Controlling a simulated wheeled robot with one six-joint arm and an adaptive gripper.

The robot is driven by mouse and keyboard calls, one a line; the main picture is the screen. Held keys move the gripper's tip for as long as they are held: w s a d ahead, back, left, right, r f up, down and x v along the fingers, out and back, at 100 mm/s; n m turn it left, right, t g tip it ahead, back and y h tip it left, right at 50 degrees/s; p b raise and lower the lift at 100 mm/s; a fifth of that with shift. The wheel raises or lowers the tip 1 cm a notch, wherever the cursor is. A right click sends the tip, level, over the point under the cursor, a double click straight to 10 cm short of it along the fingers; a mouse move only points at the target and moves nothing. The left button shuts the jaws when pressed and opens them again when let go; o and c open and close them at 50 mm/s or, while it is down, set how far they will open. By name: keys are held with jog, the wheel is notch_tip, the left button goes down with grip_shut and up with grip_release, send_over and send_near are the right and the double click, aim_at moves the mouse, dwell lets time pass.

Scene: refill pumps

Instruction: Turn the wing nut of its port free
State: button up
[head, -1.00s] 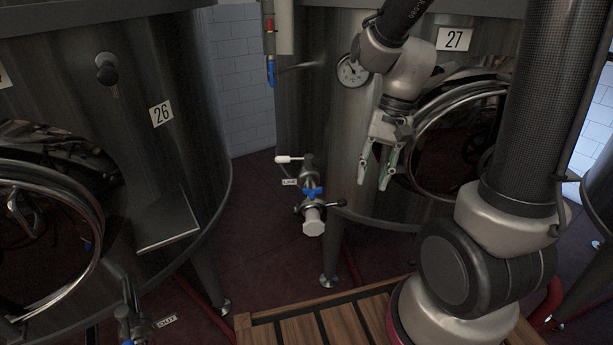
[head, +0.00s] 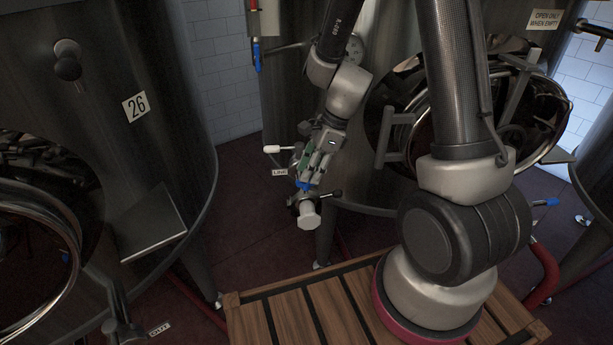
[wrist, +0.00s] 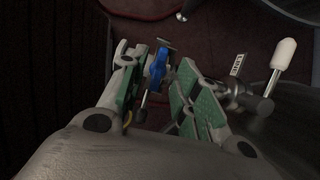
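The blue wing nut (head: 304,186) sits on the metal port fitting low on the tank's front, mostly covered by my gripper in the head view. In the wrist view the wing nut (wrist: 157,68) stands between my two green-padded fingers. My gripper (wrist: 155,78) is open, one finger on each side of the nut. Small gaps show there, and I see no clear contact. In the head view my gripper (head: 310,172) points down at the port from above. A white cap (head: 309,216) ends the fitting just below the nut.
A white-handled lever (head: 275,149) and a small label (head: 280,172) are just left of the port. Tank 26 (head: 100,120) stands at the left with a shelf plate (head: 153,225). A wooden slatted platform (head: 300,325) lies below. Floor between the tanks is clear.

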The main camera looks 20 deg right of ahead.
aim_at(306, 186)
jog(key=shift+x, duration=1.35)
grip_shut()
